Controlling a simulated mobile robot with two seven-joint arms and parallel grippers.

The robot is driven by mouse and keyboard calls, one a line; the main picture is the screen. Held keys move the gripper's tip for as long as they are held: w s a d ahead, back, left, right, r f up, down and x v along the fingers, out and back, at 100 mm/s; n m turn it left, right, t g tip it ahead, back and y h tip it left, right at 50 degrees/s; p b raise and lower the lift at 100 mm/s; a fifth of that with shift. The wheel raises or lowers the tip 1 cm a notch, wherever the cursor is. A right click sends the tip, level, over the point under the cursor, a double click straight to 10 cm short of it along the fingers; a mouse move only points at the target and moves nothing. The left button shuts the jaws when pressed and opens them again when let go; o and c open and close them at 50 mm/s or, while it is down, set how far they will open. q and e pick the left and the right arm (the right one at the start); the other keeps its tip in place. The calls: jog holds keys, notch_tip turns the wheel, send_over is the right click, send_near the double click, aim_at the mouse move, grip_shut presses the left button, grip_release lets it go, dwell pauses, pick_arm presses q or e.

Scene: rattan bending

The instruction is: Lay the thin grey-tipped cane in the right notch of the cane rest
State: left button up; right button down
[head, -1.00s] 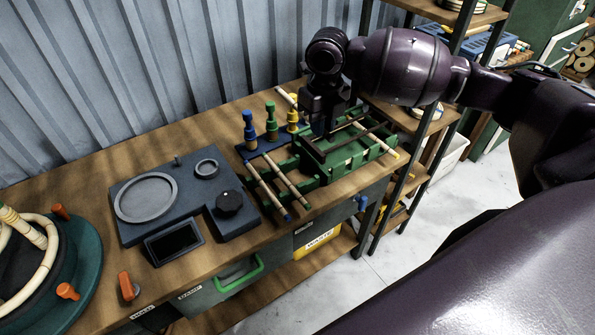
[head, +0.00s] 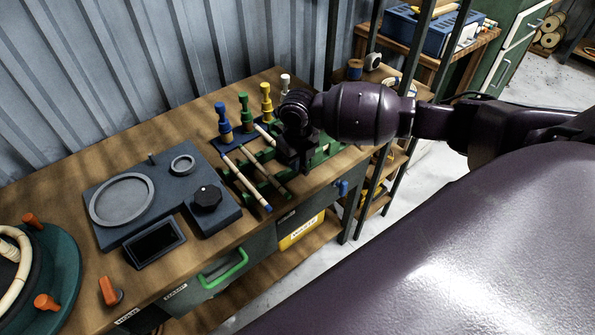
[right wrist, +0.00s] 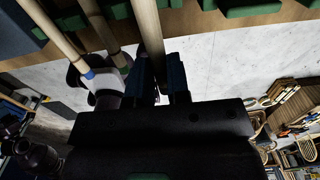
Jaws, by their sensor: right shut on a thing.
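The green cane rest (head: 325,153) lies at the right of the bench in the head view, largely hidden by my right gripper and wrist. My right gripper (head: 303,158) is low over it. In the right wrist view its jaws (right wrist: 161,80) are shut on a pale tan cane (right wrist: 149,35). The tip of this cane is hidden, so I cannot tell its colour. I cannot make out the right notch. My left gripper is out of view.
A blue stand with blue (head: 222,118), green (head: 245,110) and yellow (head: 266,100) pegs is behind the canes. A dark device (head: 160,205) with round rings lies left. Dark shelf posts stand close to the right of my wrist.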

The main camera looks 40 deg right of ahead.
jog(key=shift+f, duration=2.15)
jog(key=shift+f, duration=0.15)
jog(key=c, duration=1.1)
grip_release()
notch_tip(320, 180, up, 12)
jog(key=shift+r, duration=0.15)
